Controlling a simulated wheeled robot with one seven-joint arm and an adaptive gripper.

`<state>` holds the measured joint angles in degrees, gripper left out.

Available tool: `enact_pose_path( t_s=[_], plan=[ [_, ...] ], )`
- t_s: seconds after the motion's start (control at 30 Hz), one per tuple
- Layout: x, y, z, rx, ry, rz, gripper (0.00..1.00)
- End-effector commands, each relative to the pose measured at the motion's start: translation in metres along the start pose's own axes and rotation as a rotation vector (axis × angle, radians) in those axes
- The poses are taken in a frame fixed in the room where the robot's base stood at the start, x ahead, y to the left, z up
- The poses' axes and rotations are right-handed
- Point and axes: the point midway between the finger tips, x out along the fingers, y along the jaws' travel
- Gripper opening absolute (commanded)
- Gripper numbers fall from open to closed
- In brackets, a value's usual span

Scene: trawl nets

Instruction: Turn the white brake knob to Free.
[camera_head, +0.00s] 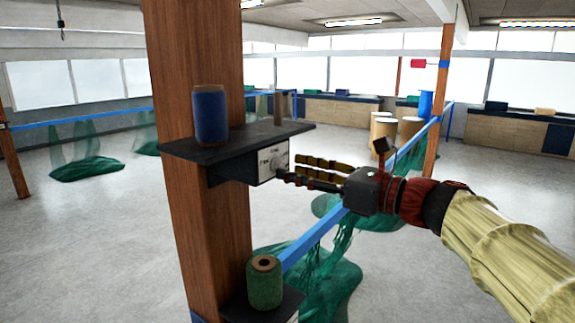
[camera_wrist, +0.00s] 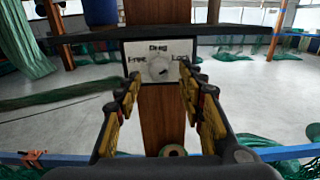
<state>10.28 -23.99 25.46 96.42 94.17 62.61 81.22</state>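The white brake knob (camera_wrist: 159,70) is on a pale label plate (camera_wrist: 158,50) on the front of a dark box under a shelf. In the wrist view the plate has lettering at the left, top and right of the knob. The left word looks like Free and the right like Lock. Which way the knob points is too small to tell. In the head view the plate (camera_head: 272,161) faces right, toward my gripper (camera_head: 287,169). My gripper, also in the wrist view (camera_wrist: 161,88), is open. Its fingers are spread either side below the knob, with nothing visible between them.
The dark shelf (camera_head: 238,139) on the wooden post (camera_head: 170,100) juts out above the box and holds a blue spool (camera_head: 210,114). A green spool (camera_head: 264,282) stands on a lower shelf. A blue rail (camera_head: 312,238) with green netting (camera_head: 332,285) runs below my arm.

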Motion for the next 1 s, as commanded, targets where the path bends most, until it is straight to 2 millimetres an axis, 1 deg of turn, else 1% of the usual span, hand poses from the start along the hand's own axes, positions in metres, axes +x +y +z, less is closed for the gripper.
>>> enact_pose_path(
  t_s=[0.03,0.1,0.2,0.33,0.57,1.0],
  plan=[
    [0.008,0.001,0.001,0.001,0.0,0.004,0.39],
    [0.016,0.001,0.001,-0.001,0.0,0.003,0.39],
    [0.023,0.001,0.001,-0.002,0.0,0.002,0.39],
    [0.027,0.0,0.0,-0.002,0.001,0.0,0.39],
    [0.027,0.0,0.0,-0.002,0.001,0.0,0.39],
    [0.027,0.0,0.0,-0.002,0.001,0.0,0.14]
  ],
)
